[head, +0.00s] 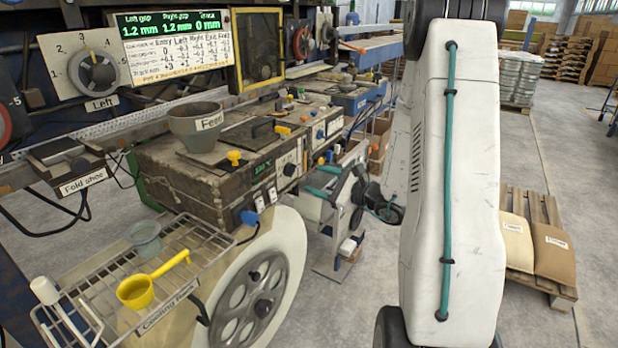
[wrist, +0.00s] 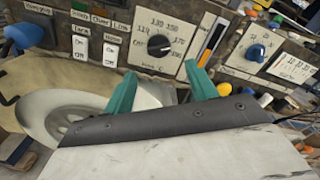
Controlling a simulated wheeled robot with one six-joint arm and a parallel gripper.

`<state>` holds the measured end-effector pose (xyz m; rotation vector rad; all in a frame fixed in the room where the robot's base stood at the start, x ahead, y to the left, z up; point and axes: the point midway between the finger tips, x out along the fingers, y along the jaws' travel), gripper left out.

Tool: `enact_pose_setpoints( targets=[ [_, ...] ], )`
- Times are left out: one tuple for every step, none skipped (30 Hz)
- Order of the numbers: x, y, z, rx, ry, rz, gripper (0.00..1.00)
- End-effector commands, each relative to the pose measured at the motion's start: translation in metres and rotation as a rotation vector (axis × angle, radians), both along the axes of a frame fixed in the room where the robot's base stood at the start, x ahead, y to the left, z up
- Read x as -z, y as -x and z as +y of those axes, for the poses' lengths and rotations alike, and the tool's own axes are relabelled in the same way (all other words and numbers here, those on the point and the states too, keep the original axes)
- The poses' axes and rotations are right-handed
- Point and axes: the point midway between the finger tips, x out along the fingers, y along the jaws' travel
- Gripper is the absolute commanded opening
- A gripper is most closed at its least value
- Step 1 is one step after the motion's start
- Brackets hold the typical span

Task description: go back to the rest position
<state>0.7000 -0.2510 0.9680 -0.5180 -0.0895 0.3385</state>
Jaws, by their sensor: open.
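My gripper shows in the wrist view (wrist: 160,92) with its two teal fingers apart and nothing between them. It faces the front of the machine, with a black temperature dial (wrist: 158,46) beyond the fingers.
The machine box (head: 205,185) carries a grey Feed cup (head: 196,128). A large wheel (head: 250,300) is below. A pallet with sacks (head: 555,250) stands right; floor between is clear.

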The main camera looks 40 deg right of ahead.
Motion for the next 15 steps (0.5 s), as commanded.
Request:
enact_pose_setpoints(
  targets=[
    [0.0000,0.0038,-0.0018,0.002,0.000,0.000,0.57],
    [0.0001,0.0053,-0.0019,0.001,0.000,0.000,0.57],
    [0.0002,0.0064,-0.0019,0.000,0.000,0.000,0.57],
    [0.0002,0.0069,-0.0020,-0.001,0.000,0.000,0.57],
    [0.0002,0.0072,-0.0020,-0.001,0.000,0.000,0.57],
    [0.0002,0.0073,-0.0019,-0.001,0.000,0.000,0.57],
    [0.0002,0.0072,-0.0018,-0.001,0.000,0.000,0.57],
    [0.0002,0.0071,-0.0018,-0.001,0.000,0.000,0.57],
    [0.0001,0.0071,-0.0019,-0.001,0.000,0.000,0.57],
    [0.0001,0.0070,-0.0019,-0.001,0.000,0.000,0.57],
    [0.0001,0.0070,-0.0019,-0.001,0.000,0.000,0.57],
    [0.0002,0.0070,-0.0019,-0.001,-0.001,0.001,0.57],
    [0.0002,0.0069,-0.0020,-0.001,0.000,0.000,0.57],
    [0.0002,0.0069,-0.0020,-0.001,-0.001,0.001,0.57],
    [0.0002,0.0068,-0.0020,-0.001,0.000,0.000,0.57]
  ],
)
